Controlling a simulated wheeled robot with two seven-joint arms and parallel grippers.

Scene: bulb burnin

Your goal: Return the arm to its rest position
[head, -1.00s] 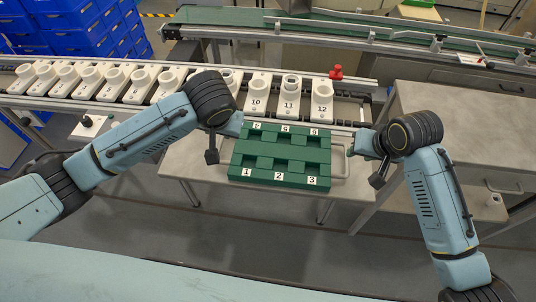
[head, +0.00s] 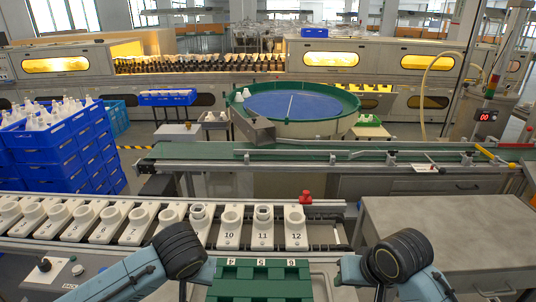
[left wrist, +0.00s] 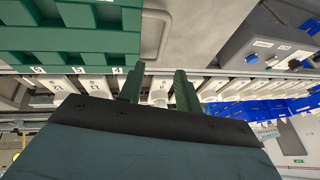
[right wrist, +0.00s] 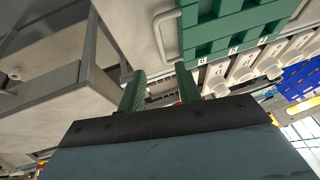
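My left gripper (left wrist: 158,88) is open, with two green fingers apart and nothing seen between them. My right gripper (right wrist: 161,88) is also open and empty. In the head view my left wrist is low, left of the green tray (head: 262,283), and my right wrist is low, right of it. The tray's lower part is cut off by the frame edge; labels 4, 5 and 6 show. It also appears in the left wrist view (left wrist: 75,48) and the right wrist view (right wrist: 225,30). Both grippers look clear of it.
White numbered holders (head: 230,228) stand in a row on the conveyor. A red knob (head: 306,198) sits at its back edge. A grey bench (head: 450,235) is at right, blue crates (head: 55,150) at left. A control panel (head: 60,278) is near my left arm.

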